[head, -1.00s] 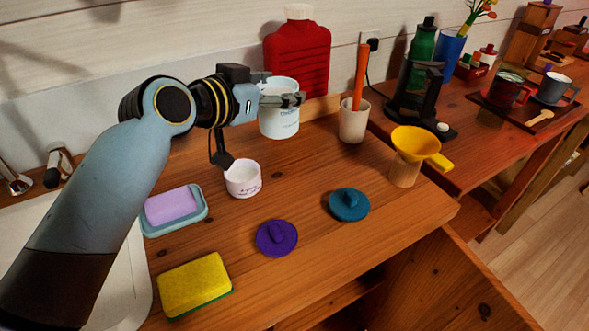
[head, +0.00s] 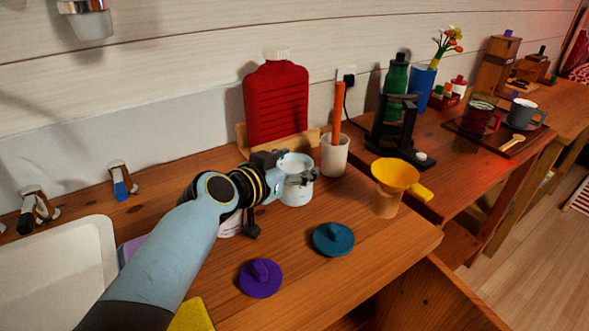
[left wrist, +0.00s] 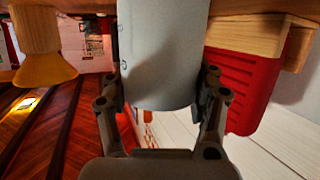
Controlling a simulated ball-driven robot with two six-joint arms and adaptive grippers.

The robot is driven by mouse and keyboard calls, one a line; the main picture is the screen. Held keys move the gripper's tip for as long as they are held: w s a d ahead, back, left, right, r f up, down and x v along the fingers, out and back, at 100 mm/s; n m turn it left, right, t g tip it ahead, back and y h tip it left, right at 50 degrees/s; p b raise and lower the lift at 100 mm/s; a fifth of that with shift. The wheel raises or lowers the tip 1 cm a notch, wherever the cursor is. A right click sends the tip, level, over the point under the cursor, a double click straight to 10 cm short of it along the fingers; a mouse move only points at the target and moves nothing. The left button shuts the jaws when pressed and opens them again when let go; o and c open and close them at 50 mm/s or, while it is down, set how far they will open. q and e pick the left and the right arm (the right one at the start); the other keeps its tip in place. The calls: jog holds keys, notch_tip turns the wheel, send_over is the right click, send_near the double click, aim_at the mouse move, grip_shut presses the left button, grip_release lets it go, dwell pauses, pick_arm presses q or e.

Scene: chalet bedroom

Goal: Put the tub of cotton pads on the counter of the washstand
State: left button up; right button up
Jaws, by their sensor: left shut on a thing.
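My left gripper (head: 301,178) reaches in from the left and is shut on a white tub (head: 297,193) with faint blue lettering, the likely tub of cotton pads. The tub is upright, over or on the wooden counter (head: 300,248); I cannot tell whether its base touches the wood. In the left wrist view, it is a grey cylinder (left wrist: 162,55) between the two fingers (left wrist: 163,105). A smaller white jar (head: 231,226) stands left of it, mostly hidden by my arm. My right gripper is not in view.
A beige cup (head: 334,156) with an orange stick and a red hot-water bottle (head: 276,105) stand behind. A yellow funnel (head: 394,174) is right. A teal lid (head: 333,239) and purple lid (head: 260,279) lie in front. A white basin (head: 62,275) is left. Bare wood lies between tub and lids.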

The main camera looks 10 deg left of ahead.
pick_arm(q)
jog(key=o, duration=1.3)
jog(key=shift+r, duration=0.15)
jog(key=v, duration=1.2)
